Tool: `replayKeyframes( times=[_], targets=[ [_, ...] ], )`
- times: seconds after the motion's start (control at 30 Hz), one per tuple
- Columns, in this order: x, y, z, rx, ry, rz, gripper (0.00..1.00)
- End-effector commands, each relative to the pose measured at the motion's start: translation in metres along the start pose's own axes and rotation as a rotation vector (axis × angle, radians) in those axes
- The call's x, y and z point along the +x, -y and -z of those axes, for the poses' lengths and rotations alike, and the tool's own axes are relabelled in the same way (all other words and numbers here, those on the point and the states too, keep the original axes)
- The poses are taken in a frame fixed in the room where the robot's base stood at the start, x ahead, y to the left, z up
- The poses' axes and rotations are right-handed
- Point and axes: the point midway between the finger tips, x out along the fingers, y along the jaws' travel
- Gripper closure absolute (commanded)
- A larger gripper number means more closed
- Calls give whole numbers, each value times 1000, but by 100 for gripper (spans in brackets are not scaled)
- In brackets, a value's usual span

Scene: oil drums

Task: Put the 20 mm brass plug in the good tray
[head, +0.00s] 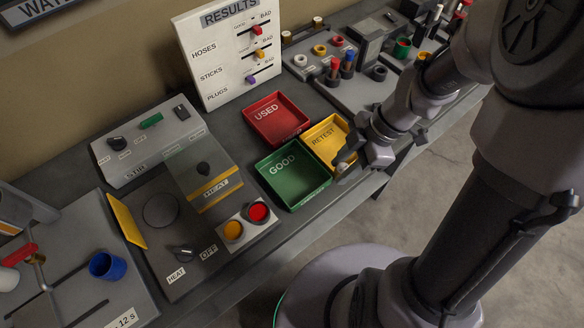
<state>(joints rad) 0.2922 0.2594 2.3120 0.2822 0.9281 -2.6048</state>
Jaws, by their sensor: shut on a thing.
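The green good tray (268,187) stands on the bench in the middle of the head view and looks empty. My gripper (347,160) is just right of it, near the bench's front edge and the near corner of the yellow tray. The gripper is shut on a small pale round plug (342,168) that shows at its fingertips. The plug's size and metal are too small to tell. It is beside the good tray's right rim, not over its floor. The fingers hide part of the plug.
The red used tray (276,137) and the yellow retest tray (345,128) adjoin the good tray. A red and yellow button box (246,222) stands to its left. The results board (228,50) stands behind. Several small parts (335,65) occupy the far bench.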

Motion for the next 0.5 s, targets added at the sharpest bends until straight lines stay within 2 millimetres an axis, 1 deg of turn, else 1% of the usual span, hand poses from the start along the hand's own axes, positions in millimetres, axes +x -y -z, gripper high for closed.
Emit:
replayKeyframes(
  times=[0.03, 0.2, 0.3, 0.4, 0.47, 0.5],
  targets=[
    [12, -6, 13, -8, 0, 2, 100],
    [37, -29, 61, -7, 1, 1, 100],
    [47, -39, 81, -2, 1, -1, 100],
    [52, -44, 90, 1, 1, -1, 100],
    [58, -44, 90, 3, 1, 0, 100],
    [64, -44, 88, 4, 0, 0, 100]
  ],
)
